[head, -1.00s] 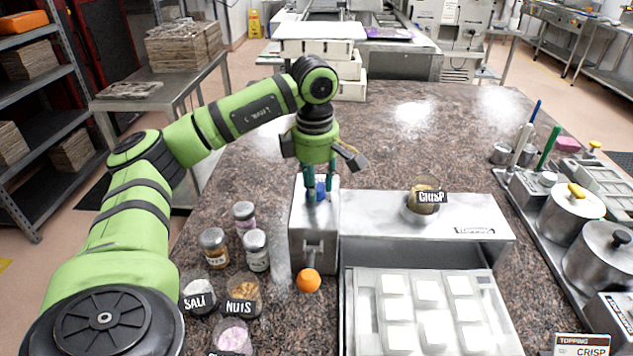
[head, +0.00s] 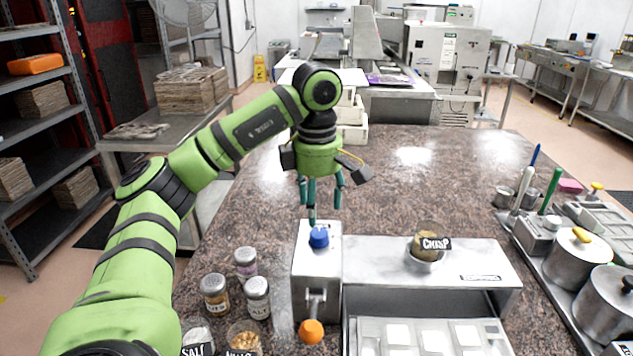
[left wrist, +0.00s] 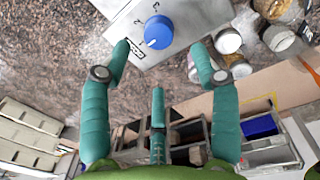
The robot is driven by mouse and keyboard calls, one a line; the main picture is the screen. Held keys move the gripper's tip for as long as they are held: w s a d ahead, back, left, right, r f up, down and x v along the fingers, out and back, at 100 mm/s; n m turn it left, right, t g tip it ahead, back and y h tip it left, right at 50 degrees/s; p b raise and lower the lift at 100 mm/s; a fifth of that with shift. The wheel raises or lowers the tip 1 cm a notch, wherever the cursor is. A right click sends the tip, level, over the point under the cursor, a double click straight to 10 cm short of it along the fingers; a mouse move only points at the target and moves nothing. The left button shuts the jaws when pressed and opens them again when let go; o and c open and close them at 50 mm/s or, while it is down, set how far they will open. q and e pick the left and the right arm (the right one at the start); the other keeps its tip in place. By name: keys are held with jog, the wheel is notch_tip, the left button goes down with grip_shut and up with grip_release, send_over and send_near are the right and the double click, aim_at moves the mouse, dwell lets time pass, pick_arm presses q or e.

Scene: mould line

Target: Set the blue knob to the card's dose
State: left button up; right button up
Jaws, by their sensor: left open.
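The blue knob (head: 319,237) sits on top of a metal dispenser box (head: 316,262). In the left wrist view the knob (left wrist: 158,32) shows a white mark near its edge, and a dial with small numerals lies around it. I cannot tell surely which numeral the mark meets. My left gripper (head: 320,195) is open and empty, its teal fingers above and behind the knob, apart from it. In the left wrist view its fingers (left wrist: 160,75) are spread, with the knob beyond the tips. The dose card is not in view. My right gripper is not in view.
An orange ball (head: 311,331) is at the box's front. Jars (head: 257,297) stand to its left. A jar labelled CRISP (head: 428,240) stands on the metal shelf (head: 375,263) to the right. A tray with white squares (head: 430,325) lies below. Pots (head: 572,262) line the right edge.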

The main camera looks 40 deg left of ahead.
aim_at(316, 235)
pick_arm(q)
jog(key=shift+s+r, duration=0.15)
jog(key=shift+r, duration=2.3)
jog(key=shift+r, duration=0.1)
